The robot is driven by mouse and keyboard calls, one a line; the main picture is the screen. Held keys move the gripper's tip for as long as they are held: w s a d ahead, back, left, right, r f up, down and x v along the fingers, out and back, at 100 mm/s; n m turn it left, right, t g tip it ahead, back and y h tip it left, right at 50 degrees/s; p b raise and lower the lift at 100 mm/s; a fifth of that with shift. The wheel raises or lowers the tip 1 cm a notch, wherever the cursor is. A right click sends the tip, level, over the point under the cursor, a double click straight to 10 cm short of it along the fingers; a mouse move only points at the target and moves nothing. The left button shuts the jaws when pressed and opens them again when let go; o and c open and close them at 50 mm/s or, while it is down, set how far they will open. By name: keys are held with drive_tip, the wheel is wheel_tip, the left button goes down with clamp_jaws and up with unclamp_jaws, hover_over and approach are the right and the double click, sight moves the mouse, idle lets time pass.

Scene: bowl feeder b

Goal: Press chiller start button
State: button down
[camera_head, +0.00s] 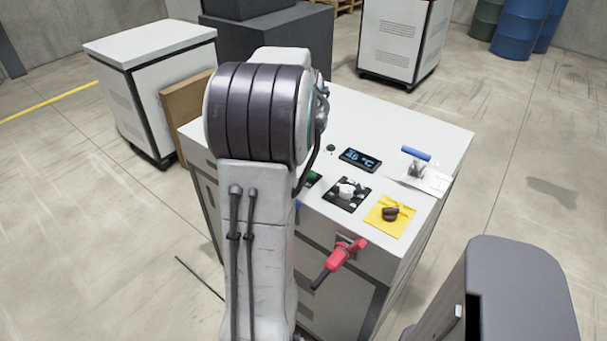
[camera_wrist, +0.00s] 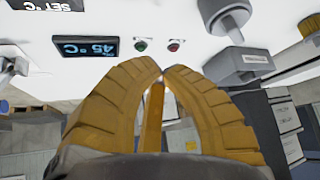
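A small green button (camera_wrist: 140,45) and a small red button (camera_wrist: 174,46) sit side by side on the white panel in the wrist view. A display (camera_wrist: 85,47) reading 45 °C, upside down in this view, is left of them. In the head view a small dark green button (camera_head: 331,148) shows beside the display (camera_head: 360,159) on the white cabinet top (camera_head: 405,125); I cannot see the red one there. My gripper (camera_wrist: 161,74) has yellow ribbed fingers with their tips together and nothing seen between them. The tips appear just below the two buttons in the picture, seemingly apart from them.
The cabinet top also carries a black plate with a white knob (camera_head: 347,192), a yellow plate with a black knob (camera_head: 390,214) and a blue-handled part (camera_head: 416,155). A red handle (camera_head: 340,260) sticks out from the cabinet front.

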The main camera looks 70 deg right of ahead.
drive_tip(key=shift+d+r, duration=0.1)
idle(0.4)
drive_tip(key=b, duration=0.3)
hover_over(310, 169)
drive_tip(key=a, duration=0.2)
drive_tip(key=f, duration=0.7)
drive_tip(key=shift+s+a, duration=0.15)
drive_tip(key=shift+s, duration=0.25)
drive_tip(key=shift+f+b, duration=0.9)
drive_tip(key=shift+b, duration=0.55)
drive_tip(key=shift+f+b, duration=0.95)
idle(0.4)
drive_tip(key=shift+r, duration=0.2)
drive_tip(key=shift+r+p, duration=0.6)
drive_tip(key=shift+r, duration=0.1)
drive_tip(key=shift+r, duration=0.15)
drive_tip(key=shift+r+p, duration=1.8)
drive_tip(key=shift+r, duration=0.55)
